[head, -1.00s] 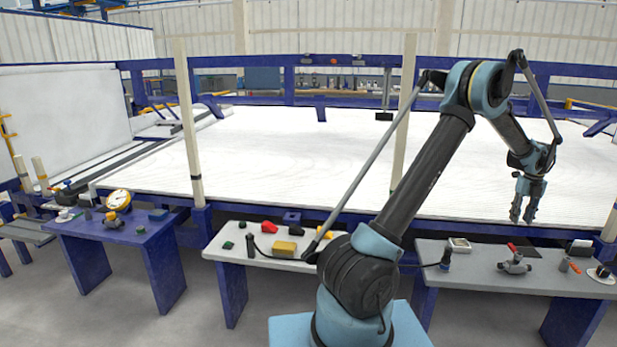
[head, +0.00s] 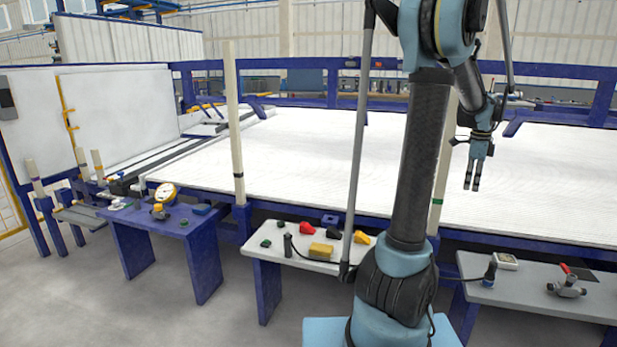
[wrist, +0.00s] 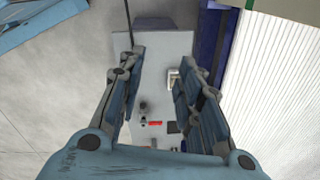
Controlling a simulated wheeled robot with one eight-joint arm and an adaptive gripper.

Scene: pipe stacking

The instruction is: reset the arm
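My gripper (head: 473,187) hangs fingers down at the end of my arm, to the right of the arm's column in the head view. It is in front of the large white slatted bed. In the wrist view its two fingers (wrist: 160,95) stand wide apart with nothing between them. Below and beyond them is the grey right-hand table (wrist: 150,65), with a valve-like part with a red handle (wrist: 152,122) on it. My gripper touches nothing that I can see.
The blue table (head: 150,219) at left holds a gauge (head: 165,193). The middle table (head: 262,249) holds a yellow block (head: 321,251) and several small parts. The right table (head: 520,296) holds a red-handled valve (head: 568,283). Pale upright posts (head: 233,120) stand before the white bed (head: 300,150).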

